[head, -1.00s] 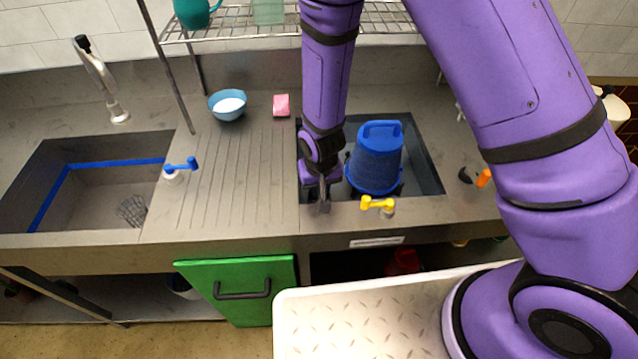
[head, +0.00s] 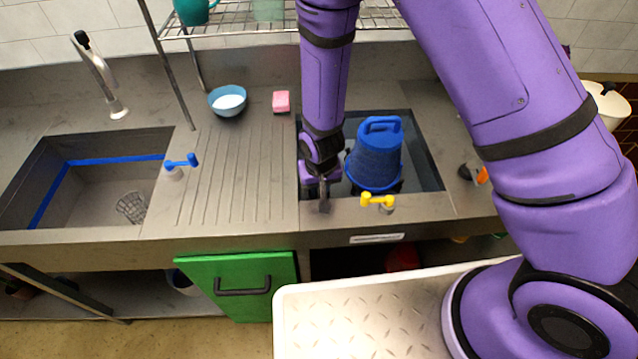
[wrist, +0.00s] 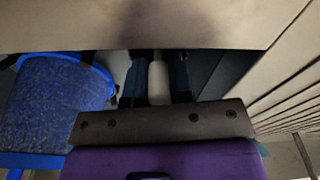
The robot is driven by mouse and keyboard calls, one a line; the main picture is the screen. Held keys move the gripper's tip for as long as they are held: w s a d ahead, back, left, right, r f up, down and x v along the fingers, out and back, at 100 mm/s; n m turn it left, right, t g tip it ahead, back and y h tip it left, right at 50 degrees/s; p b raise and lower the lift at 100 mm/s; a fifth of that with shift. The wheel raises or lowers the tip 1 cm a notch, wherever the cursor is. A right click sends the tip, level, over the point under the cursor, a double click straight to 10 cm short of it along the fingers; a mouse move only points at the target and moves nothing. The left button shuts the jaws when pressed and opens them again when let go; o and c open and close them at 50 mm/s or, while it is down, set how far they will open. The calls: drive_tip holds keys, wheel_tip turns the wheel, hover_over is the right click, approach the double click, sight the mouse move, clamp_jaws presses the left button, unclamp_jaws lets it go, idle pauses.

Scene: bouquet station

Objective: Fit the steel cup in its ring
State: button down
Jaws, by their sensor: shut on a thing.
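My gripper (head: 324,198) points down at the left front corner of the right sink, close to the front rim. In the wrist view its two dark fingers (wrist: 157,88) are shut on a small pale grey thing (wrist: 157,80), mostly hidden between them. I cannot tell whether this is the steel cup, and no ring can be made out.
A blue bucket (head: 375,160) stands upside down in the right sink (head: 428,165), just right of my gripper; it also shows in the wrist view (wrist: 55,105). A yellow tap handle (head: 377,201) is on the front rim. The ribbed drainboard (head: 235,170) is clear.

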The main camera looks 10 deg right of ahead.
drive_tip(key=shift+f, duration=0.25)
drive_tip(key=c, duration=0.9)
unclamp_jaws()
drive_tip(key=shift+c, duration=0.2)
drive_tip(key=shift+r, duration=0.15)
wheel_tip(320, 180, up, 10)
drive_tip(key=s, duration=0.1)
drive_tip(key=shift+s+r, duration=0.15)
drive_tip(key=shift+r, duration=0.1)
drive_tip(key=shift+d, duration=0.1)
